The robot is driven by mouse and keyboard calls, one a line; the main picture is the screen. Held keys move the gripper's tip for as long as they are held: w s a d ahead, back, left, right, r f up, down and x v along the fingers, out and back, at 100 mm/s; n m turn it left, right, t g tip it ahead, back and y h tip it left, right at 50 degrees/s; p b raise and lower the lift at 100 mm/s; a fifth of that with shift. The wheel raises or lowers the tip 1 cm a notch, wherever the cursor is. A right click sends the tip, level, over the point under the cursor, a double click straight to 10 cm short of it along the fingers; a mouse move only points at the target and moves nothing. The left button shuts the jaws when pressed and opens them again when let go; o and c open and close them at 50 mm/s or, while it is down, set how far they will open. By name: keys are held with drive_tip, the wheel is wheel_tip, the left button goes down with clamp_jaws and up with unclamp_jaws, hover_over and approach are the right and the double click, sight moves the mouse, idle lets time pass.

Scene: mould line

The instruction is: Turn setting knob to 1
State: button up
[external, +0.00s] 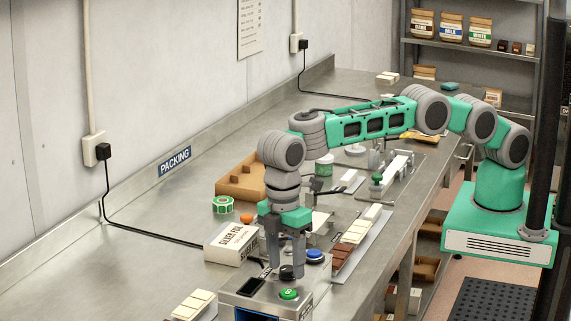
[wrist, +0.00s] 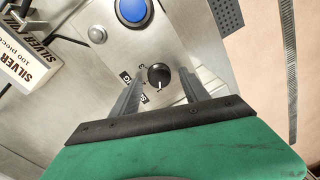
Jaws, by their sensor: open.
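The setting knob (wrist: 159,76) is a small round black dial with a white pointer line, set on a grey metal panel (wrist: 185,35). Its pointer faces toward the bottom of the wrist view. Printed labels sit beside it on the left, partly hidden by a finger and too small to read surely. My gripper (wrist: 160,92) is open, with one finger on each side of the knob and gaps showing between them. In the external view my gripper (external: 287,270) points down over the control box, and the knob (external: 288,272) shows between the fingertips.
A blue button (external: 315,256) and a green button (external: 289,294) flank the knob on the box. A silver foil carton (external: 231,243) stands close on the left. Chocolate bars on a tray (external: 365,245) lie behind to the right. Bare bench lies at the far left.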

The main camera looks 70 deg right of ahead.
sight(287, 269)
wheel_tip(287, 269, up, 3)
drive_tip(key=shift+r+p, duration=0.2)
drive_tip(key=shift+p, duration=0.55)
drive_tip(key=s+d+r+b, duration=0.6)
drive_tip(key=s+d+r, duration=0.3)
drive_tip(key=d, duration=0.1)
drive_tip(key=shift+d+b, duration=0.3)
drive_tip(key=shift+d, duration=0.05)
